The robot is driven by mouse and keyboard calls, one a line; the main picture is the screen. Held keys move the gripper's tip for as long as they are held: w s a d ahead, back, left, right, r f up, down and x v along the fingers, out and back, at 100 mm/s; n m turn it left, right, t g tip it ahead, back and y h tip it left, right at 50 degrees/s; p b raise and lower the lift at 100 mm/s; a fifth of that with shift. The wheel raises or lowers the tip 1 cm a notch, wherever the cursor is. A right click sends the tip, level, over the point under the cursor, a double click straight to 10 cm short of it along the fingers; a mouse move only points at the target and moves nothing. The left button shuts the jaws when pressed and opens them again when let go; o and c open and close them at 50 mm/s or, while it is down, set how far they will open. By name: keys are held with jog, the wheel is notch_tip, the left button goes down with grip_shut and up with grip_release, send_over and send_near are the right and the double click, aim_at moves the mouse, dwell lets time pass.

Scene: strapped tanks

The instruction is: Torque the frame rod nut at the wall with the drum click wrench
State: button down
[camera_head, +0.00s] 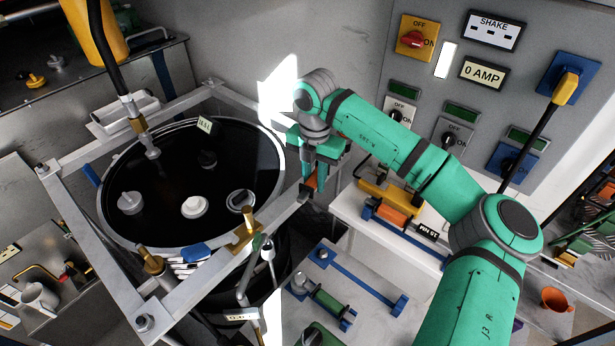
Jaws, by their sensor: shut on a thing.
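My teal gripper (313,186) points down at the right corner of the metal frame (215,278) around the black drum (180,165). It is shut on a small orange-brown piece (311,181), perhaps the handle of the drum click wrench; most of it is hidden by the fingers. A dark fitting at the frame's right corner (304,194) is close to the fingertips; I cannot tell if they touch. Other frame corners show rod nuts, at the front (143,322), left (42,169) and back (209,84).
A grey wall panel (425,75) with switches and a yellow plug (566,86) stands behind my arm. A white shelf (350,212) holds orange and yellow tools. Blue brackets (360,280) lie on the lower bench. A black hose (105,60) hangs over the drum.

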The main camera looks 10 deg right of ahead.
jog(key=shift+s+d+n, duration=0.4)
jog(key=shift+d, duration=0.15)
jog(key=d, duration=0.1)
jog(key=s+d+n, duration=0.1)
jog(key=d+n, duration=0.1)
jog(key=shift+s, duration=0.25)
jog(key=shift+d, duration=0.1)
jog(key=d+n, duration=0.1)
jog(key=s+d+n, duration=0.1)
jog(key=d, duration=0.1)
jog(key=shift+d, duration=0.1)
dwell(0.3)
jog(key=shift+d, duration=0.1)
